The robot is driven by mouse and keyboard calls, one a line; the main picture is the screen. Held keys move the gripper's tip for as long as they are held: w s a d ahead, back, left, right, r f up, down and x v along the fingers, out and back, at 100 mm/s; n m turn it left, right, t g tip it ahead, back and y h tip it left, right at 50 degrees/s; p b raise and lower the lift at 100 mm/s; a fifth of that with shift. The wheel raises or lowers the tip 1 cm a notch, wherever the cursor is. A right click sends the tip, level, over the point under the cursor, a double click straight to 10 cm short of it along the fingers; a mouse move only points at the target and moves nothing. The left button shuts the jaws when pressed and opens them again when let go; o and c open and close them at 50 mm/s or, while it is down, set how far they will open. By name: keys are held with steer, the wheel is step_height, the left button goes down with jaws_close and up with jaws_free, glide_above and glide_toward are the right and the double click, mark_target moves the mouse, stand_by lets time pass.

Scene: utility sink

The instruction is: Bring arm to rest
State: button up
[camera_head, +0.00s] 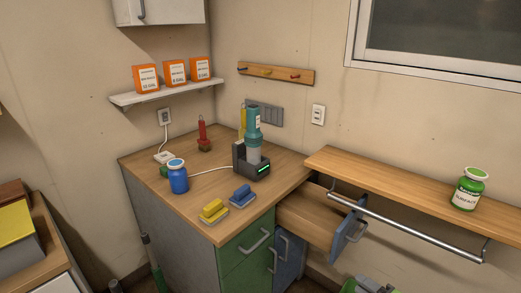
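My gripper and arm do not show in the head camera view, so I cannot see whether the gripper is open or shut, or whether it holds anything. The task names no other object. The wooden counter (190,215) stands against the corner. On it are a blue jar (178,178) with a white and blue lid, and a teal-topped device (254,140) upright in a dark dock (240,160) with a green light. A yellow brush (213,211) and a blue brush (242,196) lie near the front edge.
An open drawer (312,212) with a blue front juts out right of the counter. A wooden shelf (400,190) with a metal rail (400,225) holds a green-lidded bottle (468,188). A partly cut-off green and dark object (366,285) is at the bottom edge.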

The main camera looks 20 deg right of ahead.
steer(key=w+a+r+n+g+y+p, duration=0.1)
steer(key=w+a+r+n+g+p, duration=0.1)
steer(key=a+r+n+g, duration=0.6)
steer(key=w+a+r+n+g+p, duration=0.2)
steer(key=a+r+n+g+p, duration=0.1)
steer(key=a+r, duration=0.85)
steer(key=s+a+r+n+h+p, duration=0.4)
steer(key=s+a+r, duration=0.8)
steer(key=s+r, duration=0.2)
steer(key=shift+s+r+t, duration=0.2)
steer(key=shift+s+t, duration=0.2)
steer(key=shift+s, duration=0.7)
